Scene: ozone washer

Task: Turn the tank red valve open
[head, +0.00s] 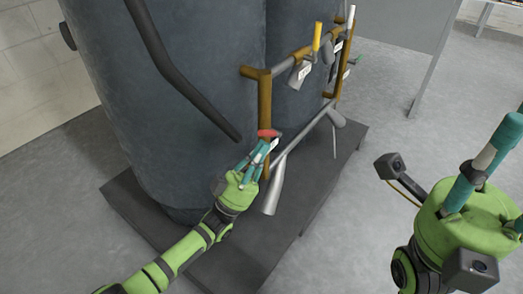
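The tank (180,90) is a large dark grey cylinder, with a second one behind it. The red valve handle (267,133) sits low on the brown pipe at the tank's front. My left gripper (262,150) is at the valve, its teal fingers reaching up to just below the red handle. The fingers look somewhat apart, but whether they touch or hold the handle cannot be told. A white tag (274,144) hangs beside the fingertips.
A yellow valve handle (316,36) and a white one (351,16) stand higher on the pipes. A grey pipe (274,185) slants down near my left gripper. The tanks stand on a dark plinth (322,165). Open floor lies to the right.

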